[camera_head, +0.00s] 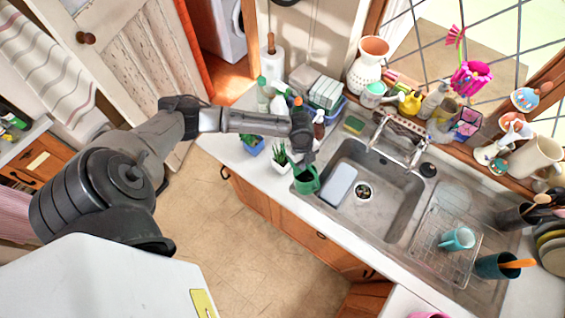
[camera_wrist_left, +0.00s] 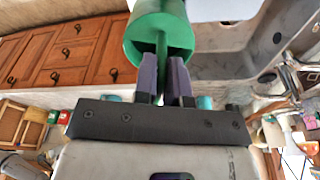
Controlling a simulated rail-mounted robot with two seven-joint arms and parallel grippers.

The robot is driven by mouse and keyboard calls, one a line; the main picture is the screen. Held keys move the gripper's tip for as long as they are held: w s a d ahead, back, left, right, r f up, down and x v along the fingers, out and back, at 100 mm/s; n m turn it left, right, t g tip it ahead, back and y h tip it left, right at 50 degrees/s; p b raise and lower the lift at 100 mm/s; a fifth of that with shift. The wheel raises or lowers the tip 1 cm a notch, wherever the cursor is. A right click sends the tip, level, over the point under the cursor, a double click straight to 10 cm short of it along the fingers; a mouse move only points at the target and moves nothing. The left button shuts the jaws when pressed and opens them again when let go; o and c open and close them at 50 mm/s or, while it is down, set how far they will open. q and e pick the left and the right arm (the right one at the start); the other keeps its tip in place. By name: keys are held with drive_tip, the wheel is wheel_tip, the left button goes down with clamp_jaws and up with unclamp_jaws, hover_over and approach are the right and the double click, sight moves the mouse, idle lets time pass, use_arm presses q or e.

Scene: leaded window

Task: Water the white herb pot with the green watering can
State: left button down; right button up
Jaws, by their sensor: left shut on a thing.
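The green watering can (camera_head: 307,182) hangs below my left gripper (camera_head: 303,157), at the left edge of the sink. In the left wrist view, the fingers (camera_wrist_left: 165,80) are shut on the can's green handle, and its round body (camera_wrist_left: 150,25) is beyond them. I cannot tell how far the can is tilted, and its spout is not clear. The white herb pot (camera_head: 281,167), with a spiky green plant, stands on the counter just left of the can, apart from it. My right gripper is not in view.
A blue pot (camera_head: 251,149) with a plant stands left of the white pot. Bottles (camera_head: 279,104) stand behind the pots. The sink (camera_head: 385,200) holds a pale blue board (camera_head: 339,186). A drying rack with a teal mug (camera_head: 456,239) is at the right.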

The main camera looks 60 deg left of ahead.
use_arm(q)
drive_tip(key=shift+r, duration=0.1)
drive_tip(key=shift+w+d+f+y, duration=0.1)
drive_tip(key=shift+d+f+y, duration=0.2)
drive_tip(key=shift+f+y, duration=0.35)
drive_tip(key=shift+d+f+y, duration=0.25)
drive_tip(key=shift+f+y, duration=0.2)
drive_tip(key=shift+f, duration=0.25)
